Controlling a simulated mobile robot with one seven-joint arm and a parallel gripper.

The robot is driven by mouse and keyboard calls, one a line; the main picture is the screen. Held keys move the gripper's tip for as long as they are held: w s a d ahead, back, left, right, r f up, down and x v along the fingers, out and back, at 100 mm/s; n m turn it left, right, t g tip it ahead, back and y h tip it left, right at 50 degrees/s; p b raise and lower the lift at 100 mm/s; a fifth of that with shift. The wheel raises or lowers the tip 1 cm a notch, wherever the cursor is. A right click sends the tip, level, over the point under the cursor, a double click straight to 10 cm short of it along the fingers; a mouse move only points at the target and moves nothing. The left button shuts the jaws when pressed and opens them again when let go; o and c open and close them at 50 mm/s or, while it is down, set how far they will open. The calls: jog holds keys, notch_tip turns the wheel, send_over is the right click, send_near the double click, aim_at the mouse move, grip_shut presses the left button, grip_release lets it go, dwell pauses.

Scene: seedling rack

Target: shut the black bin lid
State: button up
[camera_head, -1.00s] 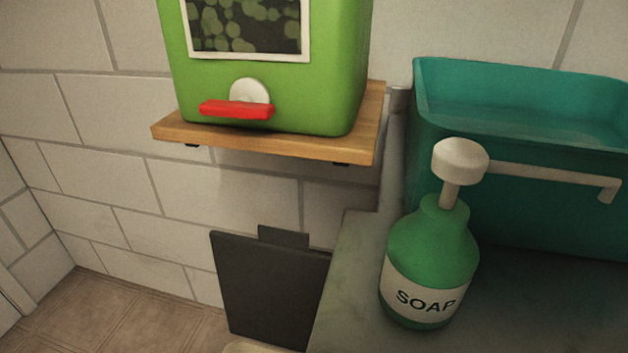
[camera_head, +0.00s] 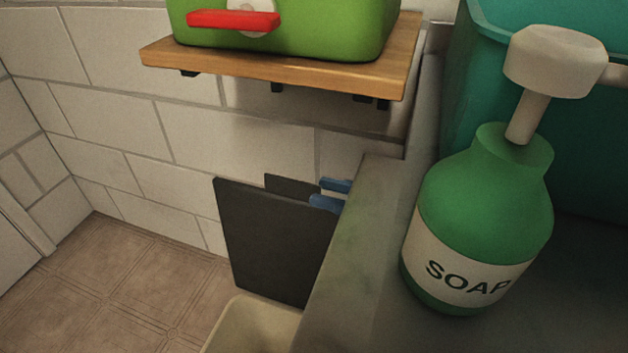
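The black bin lid (camera_head: 274,243) stands upright, raised open, low against the tiled wall and left of the counter. A smaller black panel (camera_head: 290,186) and blue parts (camera_head: 329,197) show just behind its upper edge. The cream bin rim (camera_head: 255,326) shows below the lid at the bottom edge of the picture; most of the bin is out of view. My gripper is not in view.
The counter (camera_head: 350,275) edge runs close along the lid's right side. A soap bottle (camera_head: 480,215) stands on it, before a teal basin (camera_head: 475,75). A wooden shelf (camera_head: 290,70) with a green dispenser (camera_head: 340,35) overhangs the lid. Floor (camera_head: 130,285) at left is clear.

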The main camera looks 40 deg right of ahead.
aim_at(314, 185)
jog(key=shift+x, duration=1.65)
grip_shut()
